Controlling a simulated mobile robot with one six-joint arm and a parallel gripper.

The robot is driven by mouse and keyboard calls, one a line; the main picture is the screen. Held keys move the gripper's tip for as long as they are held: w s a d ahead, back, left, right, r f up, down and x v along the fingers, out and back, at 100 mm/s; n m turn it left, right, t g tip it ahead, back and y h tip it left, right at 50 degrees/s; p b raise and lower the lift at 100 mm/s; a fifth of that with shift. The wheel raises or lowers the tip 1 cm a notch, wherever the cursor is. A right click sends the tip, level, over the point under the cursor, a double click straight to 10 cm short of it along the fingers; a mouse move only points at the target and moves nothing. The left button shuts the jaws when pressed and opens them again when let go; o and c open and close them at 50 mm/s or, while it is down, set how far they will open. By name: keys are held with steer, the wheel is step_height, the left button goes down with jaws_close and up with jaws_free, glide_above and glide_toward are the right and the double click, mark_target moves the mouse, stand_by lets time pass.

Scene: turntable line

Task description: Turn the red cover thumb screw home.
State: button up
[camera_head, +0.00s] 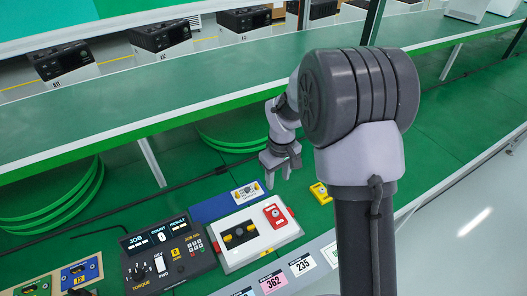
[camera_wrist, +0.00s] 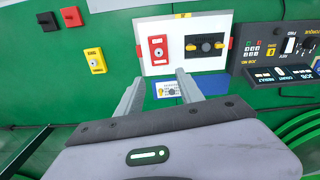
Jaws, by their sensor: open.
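The red cover (camera_head: 277,215) lies on the right part of a white board (camera_head: 262,245), beside a dark block with yellow parts (camera_head: 240,235). In the wrist view the red cover (camera_wrist: 151,60) shows a pale face with small dark round features. The thumb screw is too small for me to tell apart or to see how far in it sits. My gripper (camera_head: 281,168) hangs behind the board in the head view. In the wrist view my gripper (camera_wrist: 160,78) is open, its two fingers apart and empty, with the tips just short of the board's near edge, below the red cover.
A dark control panel (camera_head: 168,252) stands beside the board. A blue mat with a printed card (camera_wrist: 167,89) lies close to the fingers.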

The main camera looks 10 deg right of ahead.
mark_target(276, 213)
steer(key=shift+n, duration=0.4)
steer(key=f+b, duration=0.1)
steer(key=f, duration=0.5)
steer(key=f+b, duration=0.1)
steer(key=f, duration=0.6)
steer(key=f+b, duration=0.1)
steer(key=f, duration=0.6)
steer(key=shift+w+d+b, duration=0.1)
steer(key=shift+w+b, duration=0.2)
steer(key=shift+b, duration=0.05)
